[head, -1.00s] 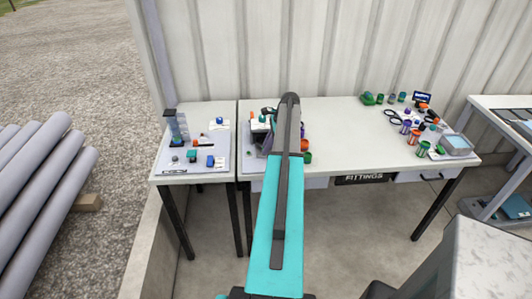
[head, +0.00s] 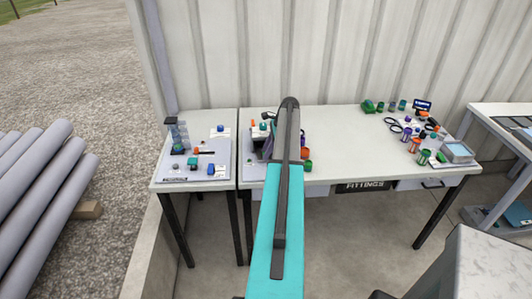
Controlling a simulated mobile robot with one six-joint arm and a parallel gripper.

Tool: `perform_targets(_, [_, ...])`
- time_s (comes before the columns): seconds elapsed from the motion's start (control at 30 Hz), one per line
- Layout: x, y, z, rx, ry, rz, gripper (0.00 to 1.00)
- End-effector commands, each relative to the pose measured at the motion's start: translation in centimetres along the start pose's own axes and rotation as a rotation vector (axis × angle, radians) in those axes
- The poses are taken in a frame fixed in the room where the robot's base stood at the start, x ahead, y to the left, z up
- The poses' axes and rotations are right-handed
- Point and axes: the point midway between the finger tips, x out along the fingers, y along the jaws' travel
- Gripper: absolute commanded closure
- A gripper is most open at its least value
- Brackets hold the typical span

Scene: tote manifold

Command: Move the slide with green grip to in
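I cannot pick out the slide with green grip for certain at this size. A small green part (head: 178,149) shows at the foot of a clear stacked tower on the left bench. A teal block (head: 194,163) sits on the grey board (head: 224,171) there, beside a blue block (head: 211,169). My teal and grey arm reaches up the middle of the view and covers part of the centre bench. My gripper is hidden or not distinguishable behind the arm, so its hold cannot be seen.
The long bench (head: 345,140) has fittings, spools and a clear bin (head: 458,152) at its right end; its middle is bare. A narrow gap separates it from the left bench (head: 168,176). A corrugated wall stands behind. Grey pipes (head: 48,190) lie at the left.

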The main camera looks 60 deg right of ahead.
Motion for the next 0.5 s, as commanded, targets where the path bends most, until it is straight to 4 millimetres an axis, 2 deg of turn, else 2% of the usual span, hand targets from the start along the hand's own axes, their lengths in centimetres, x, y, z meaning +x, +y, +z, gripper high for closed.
perform_targets(0.27, [-0.5, 0.1, 0.0, 0.000, 0.000, 0.001, 0.64])
perform_targets(0.5, [-2.7, 0.1, -0.1, 0.000, 0.000, 0.000, 0.64])
